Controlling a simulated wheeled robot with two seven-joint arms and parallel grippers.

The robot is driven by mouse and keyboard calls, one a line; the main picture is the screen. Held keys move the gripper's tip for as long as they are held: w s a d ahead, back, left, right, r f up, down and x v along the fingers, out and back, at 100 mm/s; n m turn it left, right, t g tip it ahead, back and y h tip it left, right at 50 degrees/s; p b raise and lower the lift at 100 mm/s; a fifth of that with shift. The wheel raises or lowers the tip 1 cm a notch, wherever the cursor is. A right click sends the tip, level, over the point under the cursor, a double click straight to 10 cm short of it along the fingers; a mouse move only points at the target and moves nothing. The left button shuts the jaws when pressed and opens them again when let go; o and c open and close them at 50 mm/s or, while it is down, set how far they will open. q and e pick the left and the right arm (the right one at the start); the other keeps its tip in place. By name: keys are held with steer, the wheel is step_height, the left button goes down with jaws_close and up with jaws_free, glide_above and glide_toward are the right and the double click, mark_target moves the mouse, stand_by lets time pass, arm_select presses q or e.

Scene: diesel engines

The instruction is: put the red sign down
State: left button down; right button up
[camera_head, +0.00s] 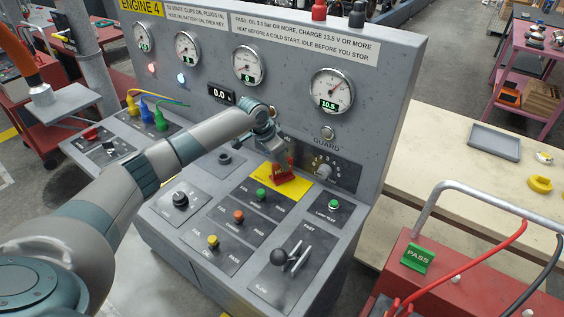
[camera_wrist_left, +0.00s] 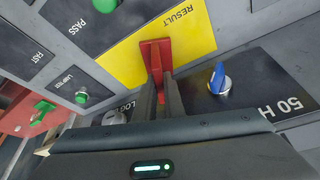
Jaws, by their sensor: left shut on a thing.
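The red sign (camera_head: 284,172) is at the yellow RESULT patch (camera_head: 281,181) on the engine control panel. In the left wrist view the red sign (camera_wrist_left: 156,60) stands over the yellow patch (camera_wrist_left: 195,38), between the fingers. My left gripper (camera_head: 276,152) is shut on the red sign's upper part. I cannot tell whether the sign's foot touches the patch. My left arm reaches across the panel from the left. My right gripper is not in view.
A green PASS sign (camera_head: 418,258) stands on the red cart at right. A blue knob (camera_wrist_left: 218,80) is close to the fingers. Gauges line the upright face behind.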

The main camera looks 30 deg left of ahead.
arm_select(q)
steer(key=c, duration=1.8)
jaws_free()
steer(key=shift+f, duration=0.1)
steer(key=shift+c, duration=0.2)
steer(key=shift+r, duration=0.2)
steer(key=b+v, duration=0.3)
steer(key=v, duration=0.9)
steer(key=shift+f, duration=0.1)
